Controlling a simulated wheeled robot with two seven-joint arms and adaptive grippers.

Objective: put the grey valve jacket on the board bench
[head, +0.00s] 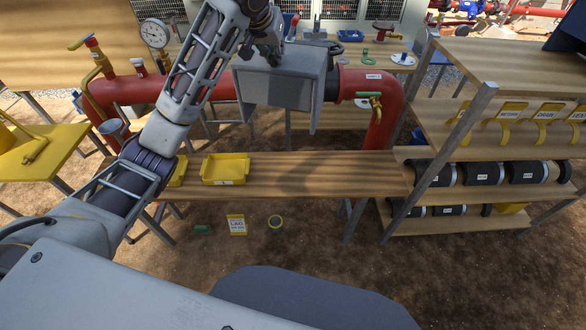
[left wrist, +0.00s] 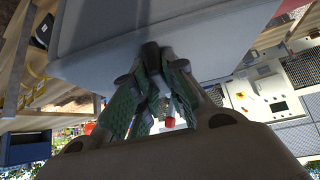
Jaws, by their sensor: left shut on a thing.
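The grey valve jacket (head: 275,88) is a boxy cover with its open side down. It hangs in front of or around the red pipe (head: 225,90); I cannot tell whether it touches the pipe. My left gripper (head: 268,52) is shut on its top edge; in the left wrist view the green-padded fingers (left wrist: 155,92) meet at the grey jacket (left wrist: 140,35). The board bench (head: 310,176) is a long wooden plank in front of the pipe, lower than the jacket. My right gripper is not in view.
A yellow tray (head: 226,181) sits on the bench's left part; the bench's middle and right are clear. A shelf rack (head: 480,55) with black rolls stands at the right. A gauge (head: 155,33) and yellow-handled valves rise from the pipe's left end.

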